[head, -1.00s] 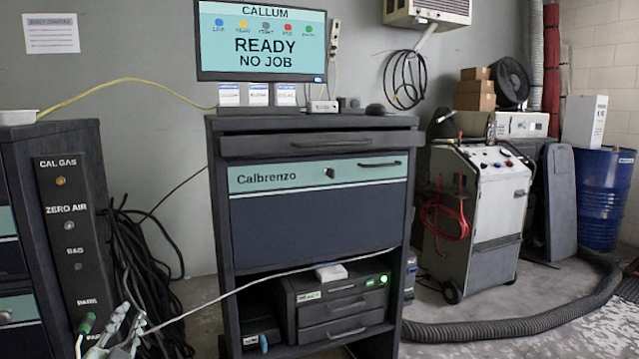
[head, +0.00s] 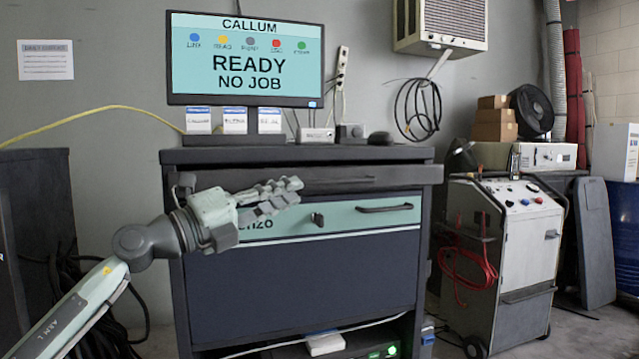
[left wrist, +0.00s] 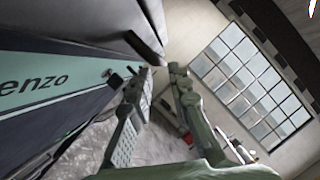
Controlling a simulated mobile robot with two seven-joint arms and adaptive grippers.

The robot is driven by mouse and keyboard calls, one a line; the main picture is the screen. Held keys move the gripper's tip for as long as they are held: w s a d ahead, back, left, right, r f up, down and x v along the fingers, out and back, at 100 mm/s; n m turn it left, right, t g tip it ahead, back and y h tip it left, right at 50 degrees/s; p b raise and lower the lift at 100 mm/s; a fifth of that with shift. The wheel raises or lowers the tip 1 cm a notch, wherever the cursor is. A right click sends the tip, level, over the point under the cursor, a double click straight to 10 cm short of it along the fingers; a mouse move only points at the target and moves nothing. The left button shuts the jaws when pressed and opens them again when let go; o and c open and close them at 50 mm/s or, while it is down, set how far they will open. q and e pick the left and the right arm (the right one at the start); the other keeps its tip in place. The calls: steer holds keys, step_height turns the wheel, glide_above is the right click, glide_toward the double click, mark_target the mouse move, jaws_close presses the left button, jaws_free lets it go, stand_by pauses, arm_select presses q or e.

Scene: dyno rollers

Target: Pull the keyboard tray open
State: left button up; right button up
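The keyboard tray (head: 345,180) is a dark grey slab just under the cabinet's top, above the teal drawer front. My left gripper (head: 288,192) is in front of the cabinet, its fingers pointing right and overlapping the tray's lower edge and the teal front. It hides part of the tray and lettering. In the left wrist view the fingers (left wrist: 160,78) are spread with nothing visible between them. A dark slab edge, apparently the tray (left wrist: 143,48), lies just beyond the left finger's tip. I cannot tell whether they touch. My right gripper is out of view.
A monitor (head: 246,58) stands on the cabinet. A white wheeled machine (head: 515,255) stands to the right.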

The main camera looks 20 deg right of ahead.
mark_target(308, 185)
arm_select(q)
steer(key=x, duration=0.6)
steer(key=shift+d+r, duration=0.15)
steer(key=shift+d, duration=0.1)
jaws_close()
